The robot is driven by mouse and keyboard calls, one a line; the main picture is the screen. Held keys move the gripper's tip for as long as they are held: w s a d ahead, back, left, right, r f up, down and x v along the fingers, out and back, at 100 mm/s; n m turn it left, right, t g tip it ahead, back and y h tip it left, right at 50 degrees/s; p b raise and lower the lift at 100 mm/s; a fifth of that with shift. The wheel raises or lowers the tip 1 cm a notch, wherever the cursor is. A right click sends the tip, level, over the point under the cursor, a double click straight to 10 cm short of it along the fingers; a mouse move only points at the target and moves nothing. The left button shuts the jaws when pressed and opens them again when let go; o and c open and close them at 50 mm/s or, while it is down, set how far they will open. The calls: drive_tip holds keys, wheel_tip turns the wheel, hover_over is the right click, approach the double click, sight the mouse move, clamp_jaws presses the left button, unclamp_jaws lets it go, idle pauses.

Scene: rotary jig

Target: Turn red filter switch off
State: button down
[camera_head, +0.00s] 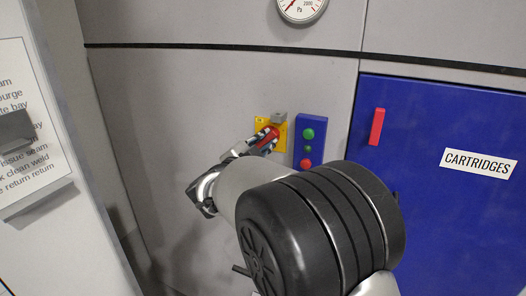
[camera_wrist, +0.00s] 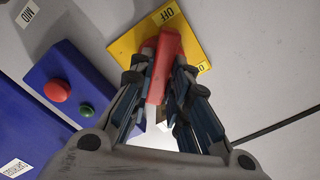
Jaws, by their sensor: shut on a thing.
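The red switch handle (camera_wrist: 164,62) stands out from a yellow plate (camera_wrist: 190,28) on the grey wall. In the wrist view the plate carries an OFF label (camera_wrist: 168,13) and a second label at its lower right corner, partly hidden. My gripper (camera_wrist: 165,75) is shut on the red handle, with a finger on each side. In the head view the yellow plate (camera_head: 262,124) shows behind my gripper (camera_head: 262,140), and the red handle (camera_head: 268,138) is partly covered by the fingers.
A blue button box (camera_head: 311,141) with green and red buttons is just right of the plate. Farther right is a blue CARTRIDGES door (camera_head: 440,190) with a red handle (camera_head: 377,126). A gauge (camera_head: 301,8) is above. A sign panel (camera_head: 25,125) stands at the left.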

drive_tip(key=m+b, duration=0.1)
drive_tip(key=m, duration=0.1)
drive_tip(key=m+b, duration=0.1)
drive_tip(key=b, duration=0.1)
drive_tip(key=m+b, duration=0.1)
drive_tip(key=m, duration=0.1)
drive_tip(key=shift+f+m+b, duration=0.25)
drive_tip(key=shift+m+b, duration=0.05)
drive_tip(key=shift+b, duration=0.1)
drive_tip(key=shift+m+b, duration=1.2)
drive_tip(key=shift+m, duration=0.2)
drive_tip(key=shift+r, duration=0.1)
drive_tip(key=c, duration=1.5)
unclamp_jaws()
drive_tip(key=v, duration=1.2)
drive_tip(key=shift+d+r, duration=0.1)
